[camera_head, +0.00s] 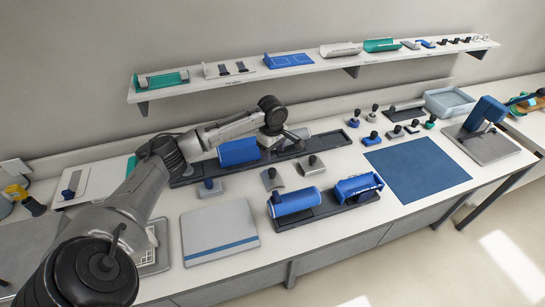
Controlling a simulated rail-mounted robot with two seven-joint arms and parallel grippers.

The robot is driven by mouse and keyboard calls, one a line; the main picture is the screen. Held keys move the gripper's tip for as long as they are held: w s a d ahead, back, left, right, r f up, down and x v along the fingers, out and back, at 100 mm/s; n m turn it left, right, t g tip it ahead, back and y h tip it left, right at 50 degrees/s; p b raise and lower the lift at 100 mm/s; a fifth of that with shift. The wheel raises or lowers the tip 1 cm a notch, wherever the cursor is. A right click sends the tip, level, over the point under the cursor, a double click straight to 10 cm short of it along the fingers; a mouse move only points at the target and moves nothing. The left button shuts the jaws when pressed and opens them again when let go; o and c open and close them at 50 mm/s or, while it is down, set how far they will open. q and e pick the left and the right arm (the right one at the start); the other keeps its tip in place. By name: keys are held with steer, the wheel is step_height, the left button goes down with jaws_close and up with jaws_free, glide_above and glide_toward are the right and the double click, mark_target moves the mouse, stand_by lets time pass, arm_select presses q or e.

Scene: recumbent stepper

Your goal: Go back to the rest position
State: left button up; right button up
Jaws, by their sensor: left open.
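My left arm reaches in from the left, over the white worktop (395,202). My left gripper (284,139) is at the back of the worktop, over or beside the long dark tray (328,141). It is between a blue rounded block (238,152) and a light grey cylinder (298,137). The gripper is open. Its fingertips are small and partly hidden, so I cannot tell whether they touch anything. My right gripper is not in view.
A front dark tray (326,209) holds a blue roll (294,201) and a blue holder (358,187). Several knobbed blocks stand nearby. A blue mat (417,170) lies bare at right. A wall shelf (216,84) with small parts runs above my arm.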

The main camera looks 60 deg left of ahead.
arm_select(q)
steer(key=shift+r, duration=0.45)
stand_by(0.5)
